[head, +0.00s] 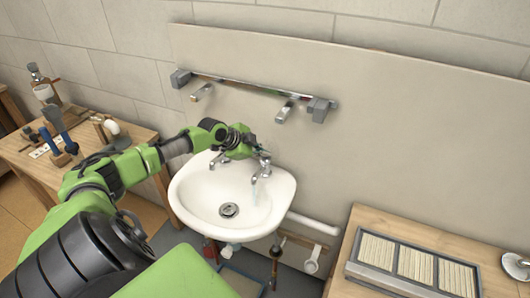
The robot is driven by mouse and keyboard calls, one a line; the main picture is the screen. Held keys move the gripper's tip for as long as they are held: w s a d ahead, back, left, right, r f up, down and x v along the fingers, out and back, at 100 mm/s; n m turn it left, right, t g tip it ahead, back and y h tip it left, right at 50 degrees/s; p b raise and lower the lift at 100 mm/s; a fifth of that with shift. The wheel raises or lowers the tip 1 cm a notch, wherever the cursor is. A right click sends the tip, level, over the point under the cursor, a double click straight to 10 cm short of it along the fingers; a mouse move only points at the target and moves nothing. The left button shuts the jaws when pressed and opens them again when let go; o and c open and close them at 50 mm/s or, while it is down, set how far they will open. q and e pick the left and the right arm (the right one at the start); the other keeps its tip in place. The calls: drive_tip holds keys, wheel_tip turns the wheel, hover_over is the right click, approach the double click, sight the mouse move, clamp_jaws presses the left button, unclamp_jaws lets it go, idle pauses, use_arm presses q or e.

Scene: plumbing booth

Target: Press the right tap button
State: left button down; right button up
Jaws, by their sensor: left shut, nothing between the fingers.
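A white sink (182,200) is mounted on the wall panel and has two chrome taps at its back. The right tap (262,171) stands at the back right of the basin, and a thin pale-blue streak like water hangs below its spout. The left tap (217,161) stands further left, partly behind my arm. My left gripper (259,149) is shut and empty, with its tips at the top of the right tap. The tap's button is hidden or too small to make out, so I cannot tell whether the tips touch it. My right gripper is not in view.
A metal bar with two wall fittings (256,95) runs along the panel above the sink. A wooden table with tools (22,160) stands at the left. A wooden bench (345,285) with a grey slatted tray (353,265) stands at the lower right.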

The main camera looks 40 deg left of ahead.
use_arm(q)
drive_tip(key=shift+r+p, duration=0.8)
drive_tip(key=shift+r, duration=0.25)
drive_tip(key=shift+r, duration=0.2)
wheel_tip(320, 180, up, 5)
drive_tip(key=p, duration=0.3)
drive_tip(key=shift+f+p, duration=0.15)
drive_tip(key=shift+p, duration=0.25)
drive_tip(key=shift+f, duration=0.1)
